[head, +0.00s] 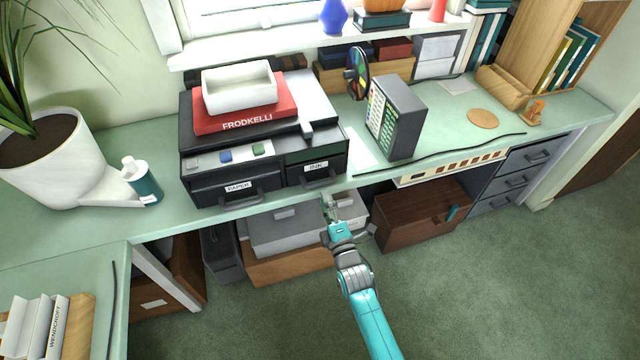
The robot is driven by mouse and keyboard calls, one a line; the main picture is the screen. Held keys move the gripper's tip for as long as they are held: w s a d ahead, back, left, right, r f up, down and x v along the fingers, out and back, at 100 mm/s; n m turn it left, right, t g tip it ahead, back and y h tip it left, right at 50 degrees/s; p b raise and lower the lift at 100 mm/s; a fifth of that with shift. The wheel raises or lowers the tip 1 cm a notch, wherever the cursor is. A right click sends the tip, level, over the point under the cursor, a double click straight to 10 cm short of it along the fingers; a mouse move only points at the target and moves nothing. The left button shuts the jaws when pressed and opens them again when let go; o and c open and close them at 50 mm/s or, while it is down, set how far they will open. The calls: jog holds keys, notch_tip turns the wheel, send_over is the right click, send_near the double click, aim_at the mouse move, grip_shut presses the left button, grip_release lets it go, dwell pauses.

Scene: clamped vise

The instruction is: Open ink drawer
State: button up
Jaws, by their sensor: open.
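The ink drawer (316,168) is the right-hand drawer in the front of the dark printer (262,127) on the green desk. It bears a white label that seems to read INK and has a dark handle below the label. It looks closed, level with the printer's front. The wider drawer labelled PAPER (237,188) sits to its left. My gripper (327,203) is at the desk's front edge, below and slightly right of the ink drawer handle. It is open and apart from the handle. Its fingertips are small and partly lost against the grey boxes behind.
A dark box with coloured labels (395,117) stands right of the printer, and a bottle (142,181) stands left. A red book and white tray lie on the printer. Below the desk are a grey box (285,230) and a brown box (420,214). Green floor is clear in front.

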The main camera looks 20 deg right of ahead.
aim_at(320, 182)
jog(key=shift+w+r, duration=0.2)
jog(key=shift+w, duration=0.8)
jog(key=shift+w+r, duration=0.15)
jog(key=shift+w, duration=0.9)
jog(key=shift+w+r, duration=0.2)
jog(key=shift+w, duration=0.8)
grip_shut()
jog(key=shift+s, duration=0.1)
